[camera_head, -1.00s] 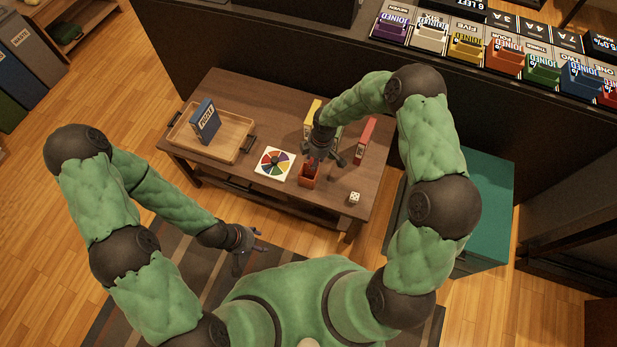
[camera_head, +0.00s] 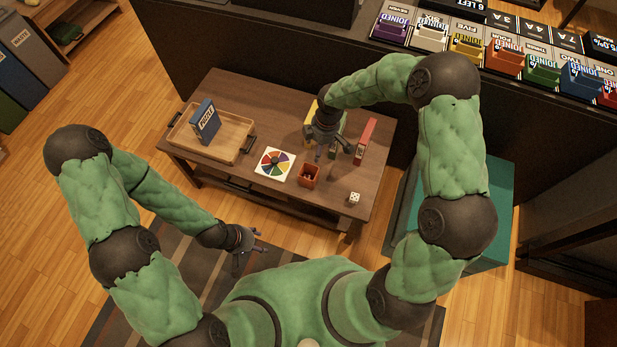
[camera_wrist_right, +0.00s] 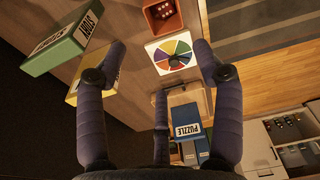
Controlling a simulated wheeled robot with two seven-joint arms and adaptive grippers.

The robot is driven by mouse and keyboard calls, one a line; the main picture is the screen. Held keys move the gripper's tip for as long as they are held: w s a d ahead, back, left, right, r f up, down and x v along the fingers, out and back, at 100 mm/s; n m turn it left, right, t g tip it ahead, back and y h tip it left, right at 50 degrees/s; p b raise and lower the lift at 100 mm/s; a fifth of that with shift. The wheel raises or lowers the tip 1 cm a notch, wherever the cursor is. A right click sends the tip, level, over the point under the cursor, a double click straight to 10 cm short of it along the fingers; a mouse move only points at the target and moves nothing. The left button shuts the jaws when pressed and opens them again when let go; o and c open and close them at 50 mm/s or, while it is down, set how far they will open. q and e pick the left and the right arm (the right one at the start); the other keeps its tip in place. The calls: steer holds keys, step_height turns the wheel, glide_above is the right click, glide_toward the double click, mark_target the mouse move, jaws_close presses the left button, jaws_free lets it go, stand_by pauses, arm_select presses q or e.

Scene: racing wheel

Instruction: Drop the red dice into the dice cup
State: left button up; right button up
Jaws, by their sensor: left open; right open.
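The dice cup (camera_head: 302,182) is a square orange box near the table's front edge, right of the spinner card; it also shows in the right wrist view (camera_wrist_right: 160,28). The red dice (camera_wrist_right: 164,9) lies inside the cup, with white pips showing. My right gripper (camera_head: 336,154) is open and empty above the table, behind and right of the cup. Its spread fingers also show in the right wrist view (camera_wrist_right: 158,50). My left gripper (camera_head: 260,241) is open and empty in front of the table, over the rug.
A colour spinner card (camera_head: 274,164) lies left of the cup. A wooden tray (camera_head: 233,147) with a blue puzzle box (camera_head: 205,122) is farther left. A white die (camera_head: 354,198) lies front right. A red box (camera_head: 366,141) and yellow box (camera_head: 312,114) stand near my right gripper.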

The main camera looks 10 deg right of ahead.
steer(key=r, duration=0.3)
steer(key=shift+s+d+r, duration=0.1)
steer(key=shift+d+r, duration=0.05)
steer(key=shift+d, duration=0.05)
stand_by(0.3)
steer(key=s+a+f+m+y+p, duration=0.1)
steer(key=s+a+f+m, duration=0.1)
steer(key=s+f+m, duration=0.2)
steer(key=s+a+f+m+y+p, duration=0.1)
steer(key=s+f+m, duration=0.4)
steer(key=s, duration=0.6)
steer(key=s+a+f+m+p, duration=0.1)
steer(key=s+a+f+m, duration=0.2)
steer(key=s+m, duration=0.3)
steer(key=shift+s+a+f+m+y, duration=0.4)
steer(key=shift+s+f, duration=0.25)
steer(key=shift+f, duration=0.1)
